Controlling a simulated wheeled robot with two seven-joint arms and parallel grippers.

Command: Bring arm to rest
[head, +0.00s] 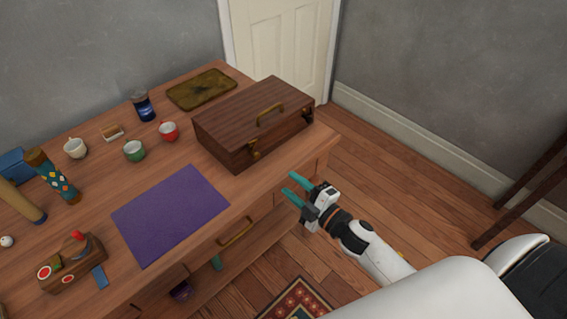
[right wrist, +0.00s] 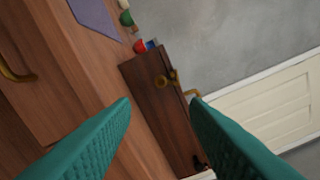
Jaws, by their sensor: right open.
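My right gripper (head: 293,185) is open and empty. Its teal fingers point left toward the table's front edge, and it hangs in front of the table near the wooden case. In the right wrist view, the two teal fingers (right wrist: 160,115) are spread wide with nothing between them. My right arm comes in from the lower right. My left gripper is not in view.
The wooden table (head: 250,200) holds a closed brown case (head: 235,125), a purple mat (head: 170,212), a green mug (head: 134,151), a red mug (head: 168,131) and a dark tray (head: 202,89). Open floor (head: 400,165) lies to the right. A dark wooden chair or stand (head: 520,190) is at the right edge.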

